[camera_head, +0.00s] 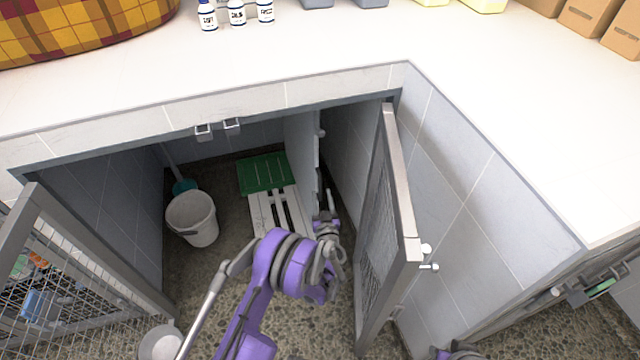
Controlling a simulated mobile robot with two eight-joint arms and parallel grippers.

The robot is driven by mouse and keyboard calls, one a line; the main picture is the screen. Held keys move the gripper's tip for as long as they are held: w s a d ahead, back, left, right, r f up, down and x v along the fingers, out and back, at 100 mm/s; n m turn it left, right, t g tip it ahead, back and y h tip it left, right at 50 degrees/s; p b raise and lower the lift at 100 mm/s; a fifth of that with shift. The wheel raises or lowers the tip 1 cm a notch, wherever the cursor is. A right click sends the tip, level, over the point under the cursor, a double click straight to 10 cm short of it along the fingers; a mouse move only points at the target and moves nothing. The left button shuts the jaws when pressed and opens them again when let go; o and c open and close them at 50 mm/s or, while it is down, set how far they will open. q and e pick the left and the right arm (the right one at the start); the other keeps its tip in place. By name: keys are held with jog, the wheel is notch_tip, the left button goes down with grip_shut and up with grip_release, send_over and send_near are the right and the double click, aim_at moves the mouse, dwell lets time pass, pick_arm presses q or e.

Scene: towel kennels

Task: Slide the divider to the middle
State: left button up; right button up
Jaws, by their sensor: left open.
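The divider (300,138) is a grey upright panel inside the open kennel, right of the centre of the opening. Its front edge has metal fittings and an upright handle bar (329,199). My left gripper (327,222) is at the lower front end of the divider, close to the handle bar. It is open; my own wrist partly hides it, and I cannot tell whether it touches the bar. A small part of my right arm's end (455,353) shows at the bottom edge, mostly cut off.
The left mesh door (70,265) and right mesh door (385,230) stand open. A white bucket (192,218), a green slatted board (262,173) and a white slatted board (265,213) are left of the divider. A bowl (158,343) is on the floor. A white counter (330,45) lies above.

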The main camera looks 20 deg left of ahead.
aim_at(320, 185)
pick_arm(q)
jog(key=x, duration=0.6)
jog(key=shift+w, duration=0.1)
jog(key=shift+c, duration=0.3)
grip_shut()
dwell(1.0)
